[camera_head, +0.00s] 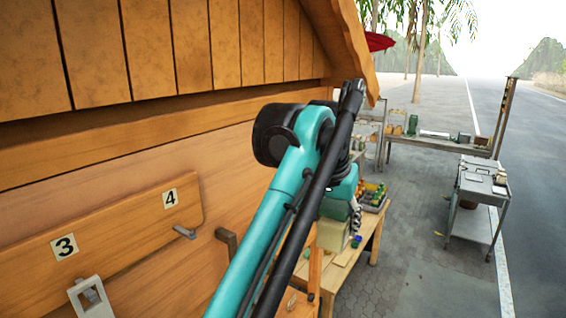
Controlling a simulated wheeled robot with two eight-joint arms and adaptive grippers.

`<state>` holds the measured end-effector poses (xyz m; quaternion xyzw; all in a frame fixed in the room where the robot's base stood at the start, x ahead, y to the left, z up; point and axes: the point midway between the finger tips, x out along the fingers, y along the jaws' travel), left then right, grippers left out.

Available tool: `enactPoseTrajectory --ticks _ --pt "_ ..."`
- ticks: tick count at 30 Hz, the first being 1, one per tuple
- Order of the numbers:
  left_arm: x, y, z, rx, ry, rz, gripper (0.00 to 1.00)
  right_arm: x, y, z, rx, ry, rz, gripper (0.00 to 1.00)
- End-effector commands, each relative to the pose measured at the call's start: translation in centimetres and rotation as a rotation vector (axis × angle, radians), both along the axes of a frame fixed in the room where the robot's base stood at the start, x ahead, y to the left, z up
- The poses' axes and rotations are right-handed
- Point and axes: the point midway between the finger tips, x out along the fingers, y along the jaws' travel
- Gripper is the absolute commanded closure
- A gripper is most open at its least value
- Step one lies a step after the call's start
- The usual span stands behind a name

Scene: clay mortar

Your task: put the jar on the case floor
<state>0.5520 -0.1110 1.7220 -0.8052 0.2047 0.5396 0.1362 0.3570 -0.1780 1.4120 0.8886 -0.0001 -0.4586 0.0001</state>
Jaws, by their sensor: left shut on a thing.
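My left arm rises across the middle of the view, and its teal and black links cover much of the scene behind. My left gripper (352,197) is at the far end, mostly hidden behind these links, above or in front of the wooden table. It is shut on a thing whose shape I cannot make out. A green jar-like container (413,125) stands on the far grey table; I cannot tell whether it is the task's jar. I cannot make out the case or its floor. My right gripper is not in view.
A wooden wall with a board numbered 3 (64,246) and 4 (170,198) and hooks fills the left. A wooden table (377,232) holds a tray of colourful items. A grey trolley (472,215) stands at right. The paving between them is free.

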Motion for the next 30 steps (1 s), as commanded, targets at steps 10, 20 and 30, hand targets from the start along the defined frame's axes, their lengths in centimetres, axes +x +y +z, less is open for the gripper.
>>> enactPoseTrajectory --ticks 10,20,30 --pt "-1.2 3.8 -5.9 -0.001 0.0 0.065 0.84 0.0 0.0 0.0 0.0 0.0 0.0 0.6" --pt "-3.7 13.1 -20.5 0.001 0.0 0.224 0.84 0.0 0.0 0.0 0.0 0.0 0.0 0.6" --pt "-6.0 22.3 -35.2 0.0 0.001 0.384 0.84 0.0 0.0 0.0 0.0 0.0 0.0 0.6"
